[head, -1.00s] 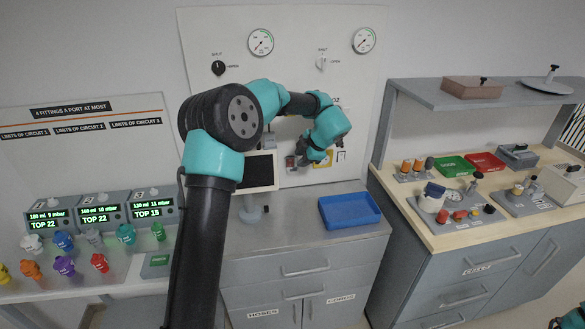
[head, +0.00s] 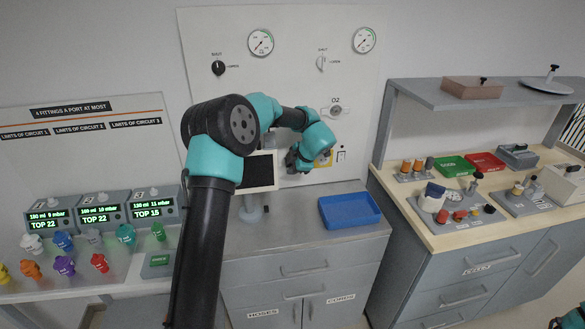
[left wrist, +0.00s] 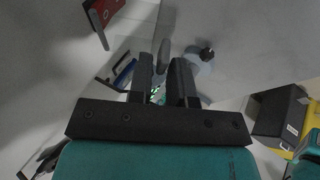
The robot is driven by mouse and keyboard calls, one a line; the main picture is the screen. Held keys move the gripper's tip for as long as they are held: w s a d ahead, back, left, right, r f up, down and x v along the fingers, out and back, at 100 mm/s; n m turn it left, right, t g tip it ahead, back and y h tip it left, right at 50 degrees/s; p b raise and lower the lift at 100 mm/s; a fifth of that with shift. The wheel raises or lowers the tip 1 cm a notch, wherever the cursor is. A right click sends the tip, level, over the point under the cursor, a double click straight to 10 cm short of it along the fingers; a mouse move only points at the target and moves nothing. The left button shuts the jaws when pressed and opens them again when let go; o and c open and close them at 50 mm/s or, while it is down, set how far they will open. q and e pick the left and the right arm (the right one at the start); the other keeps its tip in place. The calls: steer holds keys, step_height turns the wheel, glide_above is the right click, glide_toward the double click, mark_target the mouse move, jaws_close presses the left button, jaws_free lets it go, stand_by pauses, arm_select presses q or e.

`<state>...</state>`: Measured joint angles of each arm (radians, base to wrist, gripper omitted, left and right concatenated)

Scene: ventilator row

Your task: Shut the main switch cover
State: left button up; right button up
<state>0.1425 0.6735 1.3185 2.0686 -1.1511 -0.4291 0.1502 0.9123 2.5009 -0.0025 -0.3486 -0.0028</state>
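A black box on a yellow base (left wrist: 284,122) is at the right of that view, to the side of the gripper. I cannot tell for sure which part is the main switch cover, or how far it is open.
A monitor (head: 258,172) stands close below and left of the gripper. A blue tray (head: 349,210) lies on the counter. A red part (left wrist: 101,14) shows in the left wrist view.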

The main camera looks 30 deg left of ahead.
arm_select(q)
jaws_close()
steer(key=shift+f, duration=0.1)
steer(key=shift+w+a+f+n+t+y, duration=0.5)
steer(key=shift+f+t+y, duration=0.55)
steer(key=shift+y, duration=0.45)
steer(key=shift+w+a+f+n+t+y, duration=0.25)
steer(key=shift+f+n+t+y, duration=0.55)
steer(key=shift+t+y, duration=0.55)
steer(key=shift+w+a+f+n+t+y, duration=0.4)
steer(key=shift+f+t+y, duration=0.65)
steer(key=shift+y, duration=0.6)
steer(key=shift+d, duration=0.1)
steer(key=shift+o, duration=1.6)
jaws_free()
